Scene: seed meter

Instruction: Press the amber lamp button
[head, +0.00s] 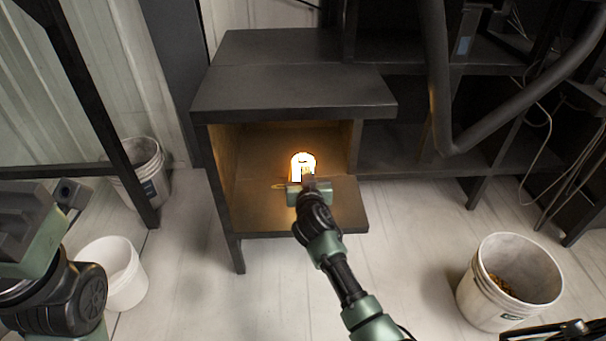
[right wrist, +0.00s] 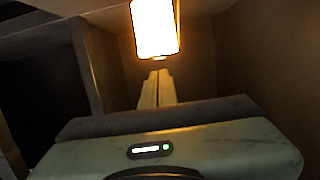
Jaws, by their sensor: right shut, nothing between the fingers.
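The amber lamp (head: 302,161) glows brightly inside the open dark cabinet; it also shows in the right wrist view (right wrist: 155,28) as a bright white-yellow block with an amber rim. I cannot make out a separate button on it in the glare. My right gripper (head: 307,178) reaches into the cabinet just in front of the lamp. In the right wrist view its two fingers (right wrist: 159,76) are together and empty, with their tips just below the lamp's lower edge. I cannot tell whether they touch it. My left gripper (head: 66,193) is at the left edge, its jaws unclear.
The cabinet's thick top (head: 295,92) overhangs the lamp, with side walls close by and a shelf (head: 350,205) below. White buckets (head: 118,275) stand at left; another bucket (head: 486,305) stands at right. A thick dark pipe (head: 437,80) bends down right of the cabinet.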

